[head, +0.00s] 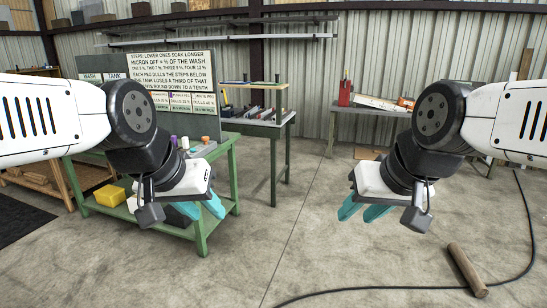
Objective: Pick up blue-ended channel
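I cannot make out a blue-ended channel for certain. Several long narrow pieces lie on the green-legged bench (275,130) at the back centre, too small to tell their end colours. My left gripper (205,213) hangs in front of the near green table, its two teal fingers apart and no object seen between them. My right gripper (358,217) hangs over open floor at the right, its teal fingers apart and empty. Both grippers are well short of the back bench.
A wooden cylinder (467,268) and black cable (390,289) lie on the floor. The centre floor is clear.

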